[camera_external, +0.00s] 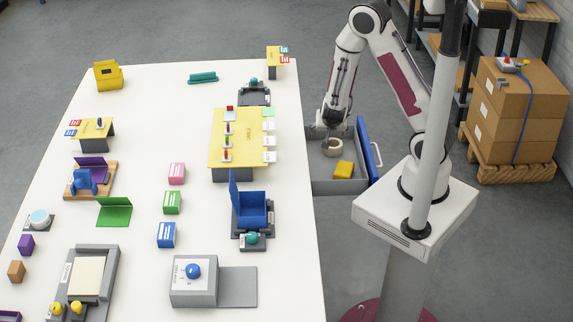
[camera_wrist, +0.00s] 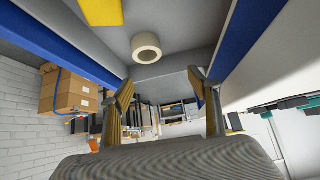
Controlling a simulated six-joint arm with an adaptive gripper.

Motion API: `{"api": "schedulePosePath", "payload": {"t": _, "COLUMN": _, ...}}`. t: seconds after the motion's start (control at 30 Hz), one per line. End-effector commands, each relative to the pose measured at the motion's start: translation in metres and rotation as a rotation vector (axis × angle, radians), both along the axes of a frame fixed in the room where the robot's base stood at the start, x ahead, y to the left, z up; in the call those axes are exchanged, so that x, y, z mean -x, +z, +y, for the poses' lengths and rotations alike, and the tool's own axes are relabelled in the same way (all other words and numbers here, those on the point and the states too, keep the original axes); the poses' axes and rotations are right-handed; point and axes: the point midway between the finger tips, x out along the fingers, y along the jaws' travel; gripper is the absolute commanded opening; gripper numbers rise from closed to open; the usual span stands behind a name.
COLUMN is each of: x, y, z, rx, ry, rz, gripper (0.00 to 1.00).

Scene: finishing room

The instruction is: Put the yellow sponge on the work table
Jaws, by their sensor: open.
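The yellow sponge (camera_external: 343,169) lies in an open grey drawer (camera_external: 322,187) with a blue front, beside the work table. Part of the sponge shows at the top edge of the wrist view (camera_wrist: 101,11). The white work table (camera_external: 292,215) stands to the left of the drawer. My gripper (camera_external: 331,130) is over the far end of the drawer, beyond the sponge and apart from it. In the wrist view its two fingers (camera_wrist: 160,84) are spread with nothing between them.
A pale tape roll (camera_external: 332,147) lies in the drawer near the sponge, close to my gripper; it also shows in the wrist view (camera_wrist: 146,47). The table holds a yellow stand (camera_external: 236,140), a blue box (camera_external: 251,208) and several blocks. Its right edge strip has bare room.

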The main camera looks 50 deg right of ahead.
Motion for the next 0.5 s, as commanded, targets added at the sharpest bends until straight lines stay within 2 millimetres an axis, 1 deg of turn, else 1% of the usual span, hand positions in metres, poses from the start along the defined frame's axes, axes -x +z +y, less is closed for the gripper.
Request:
{"api": "schedulePosePath", "payload": {"t": 0.03, "x": 0.008, "y": -0.009, "z": 0.006, "rx": 0.019, "ry": -0.010, "rz": 0.014, "gripper": 0.61}}
{"api": "schedulePosePath", "payload": {"t": 0.2, "x": 0.037, "y": -0.029, "z": 0.019, "rx": 0.066, "ry": -0.076, "rz": 0.031, "gripper": 0.61}}
{"api": "schedulePosePath", "payload": {"t": 0.5, "x": 0.088, "y": -0.055, "z": 0.049, "rx": 0.083, "ry": -0.198, "rz": 0.015, "gripper": 0.61}}
